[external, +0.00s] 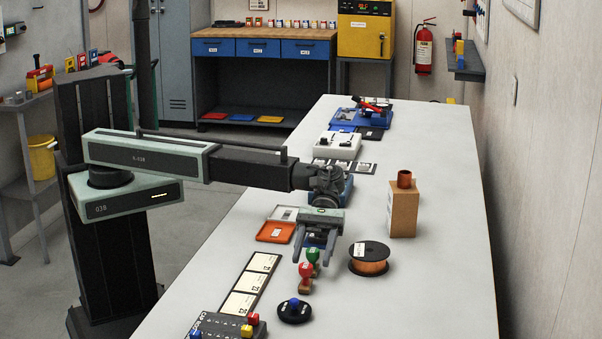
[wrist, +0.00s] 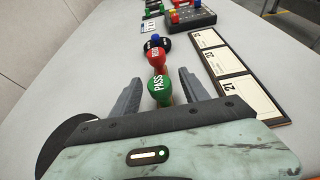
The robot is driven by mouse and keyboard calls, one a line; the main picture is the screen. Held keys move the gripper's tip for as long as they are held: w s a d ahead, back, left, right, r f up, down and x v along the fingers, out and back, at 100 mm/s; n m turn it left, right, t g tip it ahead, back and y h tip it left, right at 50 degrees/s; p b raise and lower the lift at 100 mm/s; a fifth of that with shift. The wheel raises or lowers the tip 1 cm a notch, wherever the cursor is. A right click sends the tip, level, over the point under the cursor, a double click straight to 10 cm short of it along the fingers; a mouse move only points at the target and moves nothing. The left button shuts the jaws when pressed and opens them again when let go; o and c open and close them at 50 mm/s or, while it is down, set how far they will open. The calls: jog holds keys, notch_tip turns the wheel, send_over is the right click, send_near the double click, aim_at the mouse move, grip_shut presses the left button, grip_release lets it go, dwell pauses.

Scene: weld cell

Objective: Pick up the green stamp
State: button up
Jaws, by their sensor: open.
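The green stamp (external: 313,255) stands on the white table, its round green knob partly behind my gripper's finger in the external view. In the wrist view the green stamp (wrist: 160,87), marked PASS, shows between the fingertips of my gripper (wrist: 160,88). My gripper (external: 312,262) is open, pointing down, with its fingers to either side of the green stamp. I cannot tell whether they touch it. A red stamp (external: 305,272) stands just beyond the green one in the wrist view (wrist: 157,60), close to it.
A black round pad with a blue knob (external: 294,310) lies past the red stamp. A copper wire spool (external: 369,258) is to the right, with a cardboard box (external: 403,210) behind it. An orange tray (external: 275,232) and a card strip (external: 240,302) lie left.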

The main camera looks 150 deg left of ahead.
aim_at(313, 250)
grip_shut()
jog(key=shift+r, duration=0.1)
jog(key=shift+a+r+p, duration=0.1)
jog(key=shift+r+p, duration=0.45)
jog(key=shift+p, duration=0.05)
notch_tip(313, 250, up, 3)
jog(key=p, duration=0.3)
jog(key=s+d, duration=0.2)
jog(key=s, duration=0.5)
jog(key=s+d, duration=0.3)
jog(key=s, duration=0.5)
jog(key=shift+d+r+p, duration=0.3)
jog(key=shift+r+p, duration=0.1)
